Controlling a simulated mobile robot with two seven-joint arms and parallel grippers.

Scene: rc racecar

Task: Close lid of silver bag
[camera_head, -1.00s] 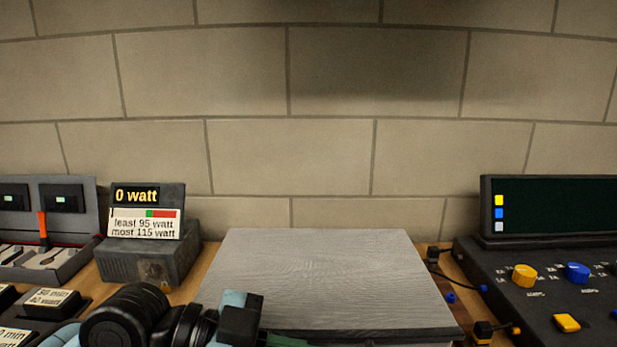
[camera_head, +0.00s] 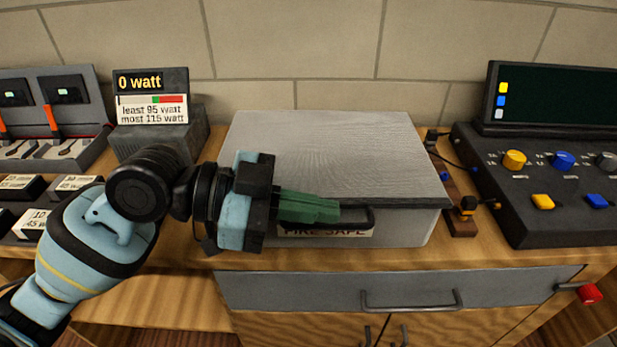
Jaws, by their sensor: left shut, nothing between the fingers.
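The silver bag (camera_head: 405,226) is a grey box-shaped case on the wooden bench, against the wall. Its lid (camera_head: 330,150) lies flat across the top, with a dark front edge. A label on the front, partly hidden by my gripper, seems to read "FIRE SAFE". A dark handle (camera_head: 368,217) shows at the front, just right of my fingertips. My left gripper (camera_head: 334,211) is shut and empty, with green fingers pointing right along the bag's front upper edge. I cannot tell whether they touch the bag or the handle. My right gripper is out of view.
A display reading "0 watt" (camera_head: 150,83) stands left of the bag, beside a switch panel (camera_head: 45,100). A black console with knobs (camera_head: 545,205) stands right. Small wired parts (camera_head: 462,208) lie between it and the bag. A grey drawer (camera_head: 300,290) is below.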

